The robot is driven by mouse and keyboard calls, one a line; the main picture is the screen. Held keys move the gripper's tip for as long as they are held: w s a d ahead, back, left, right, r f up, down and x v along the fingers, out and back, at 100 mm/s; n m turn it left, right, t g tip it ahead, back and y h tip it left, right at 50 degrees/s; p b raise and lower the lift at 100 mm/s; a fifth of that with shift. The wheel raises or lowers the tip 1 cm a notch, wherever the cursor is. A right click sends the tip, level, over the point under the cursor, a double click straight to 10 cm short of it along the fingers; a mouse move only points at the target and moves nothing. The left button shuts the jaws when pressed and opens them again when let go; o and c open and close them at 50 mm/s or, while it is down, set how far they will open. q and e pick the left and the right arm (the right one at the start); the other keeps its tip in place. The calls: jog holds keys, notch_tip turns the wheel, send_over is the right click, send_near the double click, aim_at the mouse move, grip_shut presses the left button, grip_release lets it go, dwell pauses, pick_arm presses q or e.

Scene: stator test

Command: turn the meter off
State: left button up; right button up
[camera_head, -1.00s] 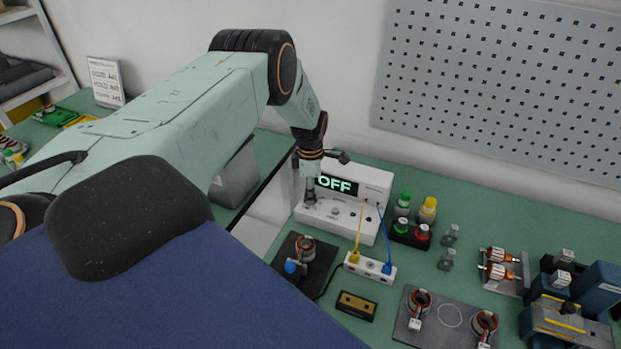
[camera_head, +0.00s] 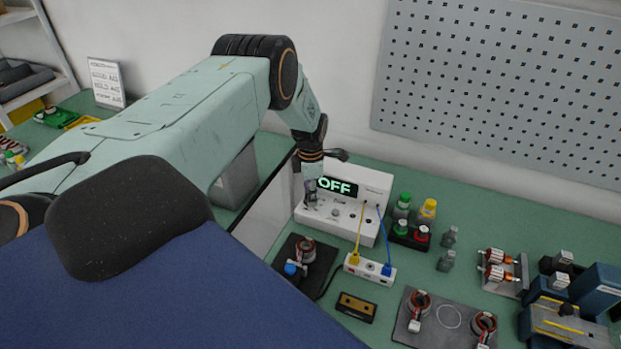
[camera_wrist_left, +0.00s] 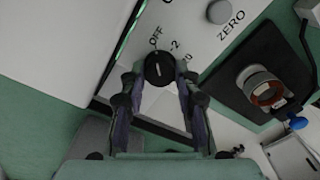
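The white meter (camera_head: 372,182) stands on the green bench near the wall, and its lit display (camera_head: 337,187) reads OFF. Its black dial knob (camera_wrist_left: 159,68) shows in the left wrist view, with the labels OFF, 2 and 10 around it. The white mark on the knob appears to point toward OFF. My left gripper (camera_head: 310,195) reaches down at the left of the meter's front panel. In the left wrist view its fingers (camera_wrist_left: 157,88) stand on either side of the knob, with gaps visible. In the head view the gripper hides the knob. My right gripper is not in view.
Blue and yellow leads run from the meter to a white terminal block (camera_head: 370,268). A dark pad (camera_head: 290,262) with a wound stator lies in front. Colored-cap bottles (camera_head: 411,235) stand right of the meter. A pegboard (camera_head: 500,90) hangs behind.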

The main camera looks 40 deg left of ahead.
pick_arm(q)
jog(key=o, duration=0.4)
jog(key=shift+o, duration=0.2)
notch_tip(320, 180, up, 12)
dwell(0.5)
